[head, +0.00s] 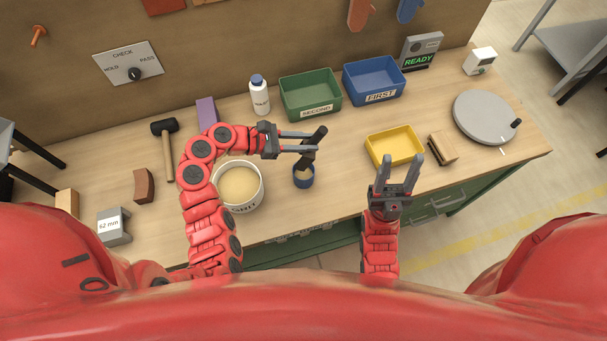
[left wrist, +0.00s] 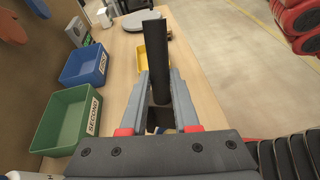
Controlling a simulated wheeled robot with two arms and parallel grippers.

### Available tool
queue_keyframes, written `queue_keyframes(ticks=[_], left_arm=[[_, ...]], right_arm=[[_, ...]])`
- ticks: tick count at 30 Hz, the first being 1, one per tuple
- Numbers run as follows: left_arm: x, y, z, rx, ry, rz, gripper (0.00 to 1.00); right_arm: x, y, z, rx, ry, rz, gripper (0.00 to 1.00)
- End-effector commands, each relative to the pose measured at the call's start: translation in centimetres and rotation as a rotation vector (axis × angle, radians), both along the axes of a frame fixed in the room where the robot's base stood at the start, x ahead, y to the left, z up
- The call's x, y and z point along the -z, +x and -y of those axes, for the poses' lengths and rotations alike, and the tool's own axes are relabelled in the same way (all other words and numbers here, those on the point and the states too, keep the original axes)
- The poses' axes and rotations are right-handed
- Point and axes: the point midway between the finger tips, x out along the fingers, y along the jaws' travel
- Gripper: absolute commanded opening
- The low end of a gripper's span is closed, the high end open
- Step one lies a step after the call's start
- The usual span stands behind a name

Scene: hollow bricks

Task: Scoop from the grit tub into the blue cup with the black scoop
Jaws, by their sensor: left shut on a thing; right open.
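My left gripper (head: 313,143) is shut on the black scoop (head: 317,136), and the scoop's handle (left wrist: 154,50) sticks up between the fingers in the left wrist view. The scoop is tilted, its lower end directly above or in the mouth of the small blue cup (head: 303,181); I cannot tell which. Whether the scoop or cup holds grit is hidden. The white grit tub (head: 246,206), with tan grit in it, stands left of the cup, partly behind my left arm. My right gripper (head: 402,160) is open and empty, near the table's front edge.
A yellow tray (head: 394,162) and a brown block (head: 442,149) lie just beyond my right gripper. Green (head: 310,112) and blue (head: 372,98) bins and a white bottle (head: 259,98) stand at the back. A hammer (head: 165,130) lies left; a grey turntable (head: 482,118) is right.

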Motion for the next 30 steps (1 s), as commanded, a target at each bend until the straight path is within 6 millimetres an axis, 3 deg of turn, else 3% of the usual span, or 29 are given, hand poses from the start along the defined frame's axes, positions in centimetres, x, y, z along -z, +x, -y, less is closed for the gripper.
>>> queue_keyframes(ticks=[6, 18, 30], left_arm=[[0.0, -0.1, 1.4, 0.001, 0.102, 0.007, 0.00], [0.1, -0.1, 1.6, -0.001, 0.125, 0.007, 0.00], [0.8, -0.2, 4.3, 0.000, 0.341, 0.021, 0.00]], right_arm=[[0.0, 0.0, 0.0, 0.000, 0.000, 0.000, 0.50], [0.0, 0.0, 0.0, 0.000, 0.000, 0.000, 0.50], [0.0, 0.0, 0.0, 0.000, 0.000, 0.000, 0.50]])
